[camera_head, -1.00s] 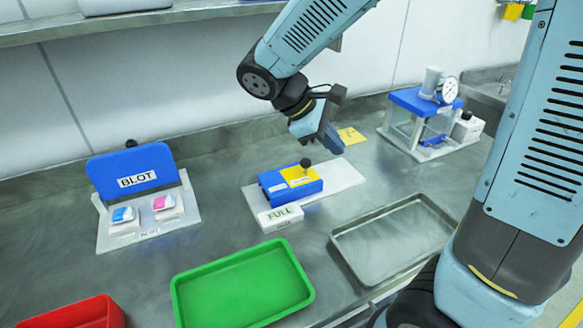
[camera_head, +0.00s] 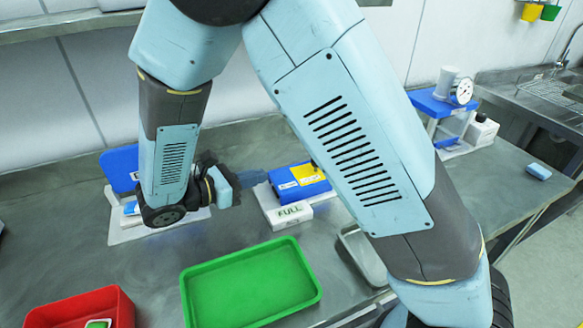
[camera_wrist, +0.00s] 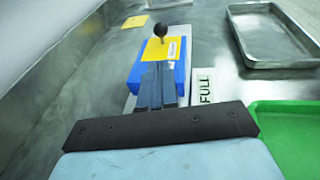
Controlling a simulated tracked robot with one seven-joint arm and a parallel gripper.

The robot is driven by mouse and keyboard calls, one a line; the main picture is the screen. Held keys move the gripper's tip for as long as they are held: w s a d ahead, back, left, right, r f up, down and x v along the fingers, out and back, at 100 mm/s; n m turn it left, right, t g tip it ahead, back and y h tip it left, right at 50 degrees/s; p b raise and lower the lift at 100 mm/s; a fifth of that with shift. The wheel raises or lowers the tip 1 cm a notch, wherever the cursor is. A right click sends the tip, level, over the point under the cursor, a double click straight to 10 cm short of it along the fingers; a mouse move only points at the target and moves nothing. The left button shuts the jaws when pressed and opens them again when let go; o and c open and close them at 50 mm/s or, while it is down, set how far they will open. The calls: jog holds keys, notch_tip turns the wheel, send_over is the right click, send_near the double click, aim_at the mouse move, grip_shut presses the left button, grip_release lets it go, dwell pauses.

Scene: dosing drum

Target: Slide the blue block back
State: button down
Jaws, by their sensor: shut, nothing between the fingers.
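The blue block (camera_head: 303,186) has a yellow label on top and sits on a pale base plate (camera_head: 263,197). It also shows in the wrist view (camera_wrist: 136,72), with a black knob (camera_wrist: 160,30) standing at its far part. My gripper (camera_head: 262,178) is low at the left end of the block, pointing right along it. In the wrist view the shut, empty fingers (camera_wrist: 158,72) reach over or against the block's near end. I cannot tell whether they touch it.
A white box marked FULL (camera_head: 294,214) sits at the block's front side. A green tray (camera_head: 250,285), a red bin (camera_head: 75,312) and a metal tray (camera_wrist: 272,35) lie in front. A blue-topped press with a gauge (camera_head: 440,105) stands at the right.

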aim_at(302, 177)
jog(key=x, duration=1.4)
jog(key=shift+r, duration=0.1)
